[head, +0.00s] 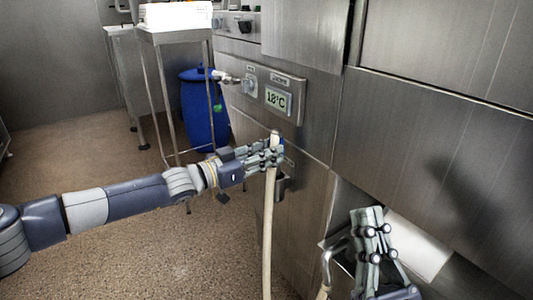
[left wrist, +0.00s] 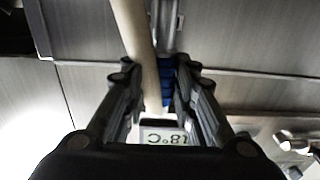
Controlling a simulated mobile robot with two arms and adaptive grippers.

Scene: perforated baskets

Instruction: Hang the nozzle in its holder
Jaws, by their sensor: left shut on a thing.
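My left gripper (head: 276,155) is shut on the nozzle at the top end of a pale hose (head: 268,235). The nozzle's light tip (head: 275,135) sticks up above the fingers in the head view. In the left wrist view the nozzle's blue part (left wrist: 167,82) shows between the fingers, with the pale hose (left wrist: 138,40) beside it. A small metal bracket (head: 281,187), which looks like the holder, is on the steel front just below and right of the gripper, partly behind the hose. My right gripper (head: 371,232) is at the lower right; its finger gap is unclear.
A control panel with an 18°C display (head: 278,99) is on the steel wall above the left gripper. A blue barrel (head: 204,115) and a metal stand (head: 172,36) are behind. The floor at left is clear.

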